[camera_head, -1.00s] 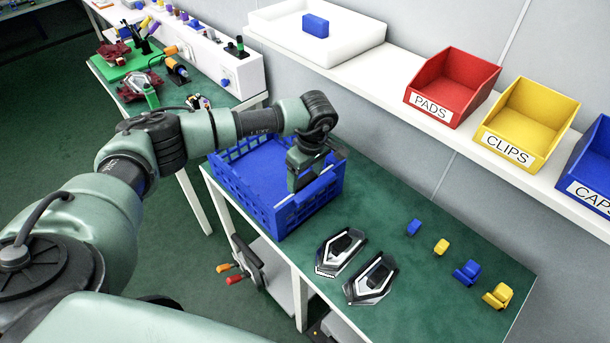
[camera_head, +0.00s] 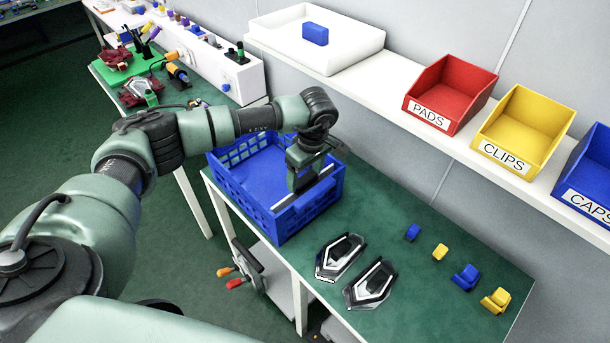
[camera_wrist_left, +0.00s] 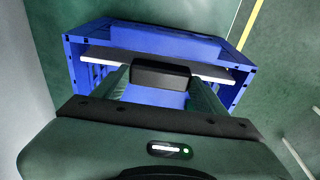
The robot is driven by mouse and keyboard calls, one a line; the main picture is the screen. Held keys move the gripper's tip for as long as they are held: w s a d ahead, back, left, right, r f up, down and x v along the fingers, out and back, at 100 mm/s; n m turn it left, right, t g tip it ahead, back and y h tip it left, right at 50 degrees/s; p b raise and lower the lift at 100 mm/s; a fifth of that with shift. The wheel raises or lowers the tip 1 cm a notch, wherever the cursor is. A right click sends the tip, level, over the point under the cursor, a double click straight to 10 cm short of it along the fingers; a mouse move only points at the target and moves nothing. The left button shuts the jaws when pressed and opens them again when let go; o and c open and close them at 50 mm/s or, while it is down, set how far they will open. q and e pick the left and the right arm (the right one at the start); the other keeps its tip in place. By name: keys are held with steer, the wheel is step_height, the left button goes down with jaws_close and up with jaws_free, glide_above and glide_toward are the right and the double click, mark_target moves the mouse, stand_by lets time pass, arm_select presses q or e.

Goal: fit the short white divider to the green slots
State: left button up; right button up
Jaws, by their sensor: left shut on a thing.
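The short white divider (camera_head: 284,202) shows as a thin pale strip across the near right part of the blue crate (camera_head: 247,207). My left gripper (camera_head: 298,187) points down over the crate and is shut on the divider's middle. In the left wrist view, the divider (camera_wrist_left: 105,59) sticks out on both sides of my left gripper (camera_wrist_left: 160,84), spanning the crate (camera_wrist_left: 90,37) from near one side wall to near the other. The gripper hides its middle. I cannot make out the green slots or whether the divider's ends sit in them. My right gripper is not in view.
Two lamps (camera_head: 340,256) (camera_head: 371,283) lie on the green table (camera_head: 420,295) right of the crate, with small blue and yellow parts (camera_head: 466,277) beyond. A shelf above holds a white tray (camera_head: 352,57) and red (camera_head: 452,98), yellow (camera_head: 525,125) and blue bins.

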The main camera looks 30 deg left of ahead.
arm_select(q)
steer(key=shift+r, duration=0.2)
steer(key=shift+r+p, duration=1.65)
steer(key=shift+r, duration=1.25)
steer(key=w+a+b, duration=0.2)
steer(key=a+b, duration=0.1)
steer(key=a, duration=0.4)
steer(key=w+a+b, duration=0.3)
steer(key=a, duration=0.4)
steer(key=shift+a, duration=0.3)
stand_by(0.6)
steer(key=shift+f, duration=0.2)
